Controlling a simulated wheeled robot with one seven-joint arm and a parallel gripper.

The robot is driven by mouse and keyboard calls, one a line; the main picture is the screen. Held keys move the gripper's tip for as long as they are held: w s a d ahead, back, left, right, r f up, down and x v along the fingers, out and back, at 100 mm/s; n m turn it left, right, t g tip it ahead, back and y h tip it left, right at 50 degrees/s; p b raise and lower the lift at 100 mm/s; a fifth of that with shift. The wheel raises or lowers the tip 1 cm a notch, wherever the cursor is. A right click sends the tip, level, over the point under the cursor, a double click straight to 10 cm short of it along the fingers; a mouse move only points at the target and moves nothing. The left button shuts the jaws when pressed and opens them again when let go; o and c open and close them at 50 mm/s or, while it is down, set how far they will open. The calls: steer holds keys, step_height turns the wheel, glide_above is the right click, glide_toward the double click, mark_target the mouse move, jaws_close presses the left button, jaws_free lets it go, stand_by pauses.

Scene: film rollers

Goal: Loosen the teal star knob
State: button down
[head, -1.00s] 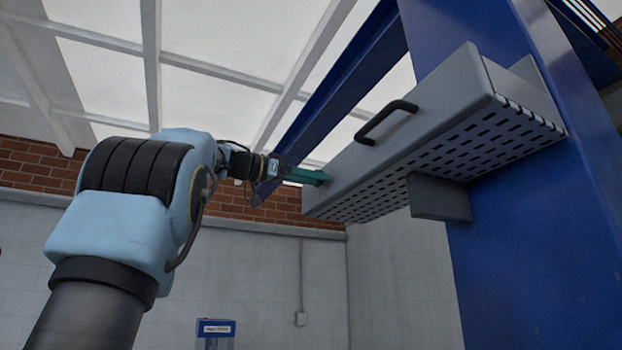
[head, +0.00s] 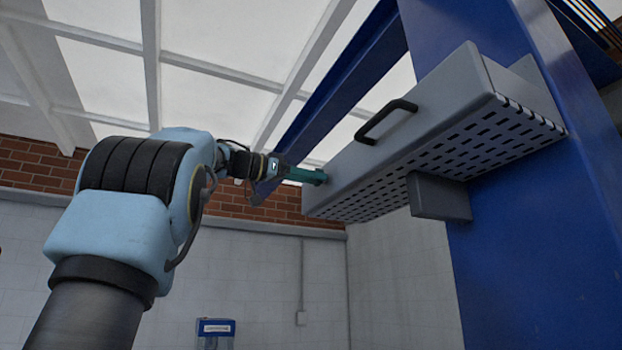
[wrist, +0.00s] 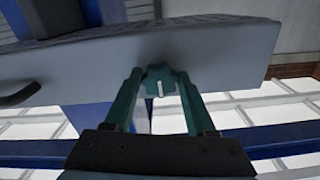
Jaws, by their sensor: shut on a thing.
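The teal star knob (wrist: 160,82) sits on the face of a grey metal box, with a pale mark showing on its front. My gripper (wrist: 158,88) has its two teal fingers on either side of the knob in the wrist view and is shut on it. In the head view my gripper (head: 313,177) reaches the left end of the grey box (head: 352,180), and the knob is hidden there behind the fingers. The box also shows in the wrist view (wrist: 225,50).
A black handle (head: 386,120) sticks out of the box's front face, to the right of my gripper. The box is fixed to a blue upright (head: 510,250), with a blue beam (head: 340,80) behind. A grey block (head: 440,198) hangs under the box. Open air lies below my arm.

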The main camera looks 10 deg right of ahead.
steer(key=n+p, duration=0.1)
steer(key=n, duration=0.8)
steer(key=n+p, duration=0.1)
steer(key=n, duration=0.7)
steer(key=shift+s+r+n, duration=0.2)
steer(key=shift+n, duration=0.2)
stand_by(0.5)
steer(key=shift+c, duration=1.1)
jaws_free()
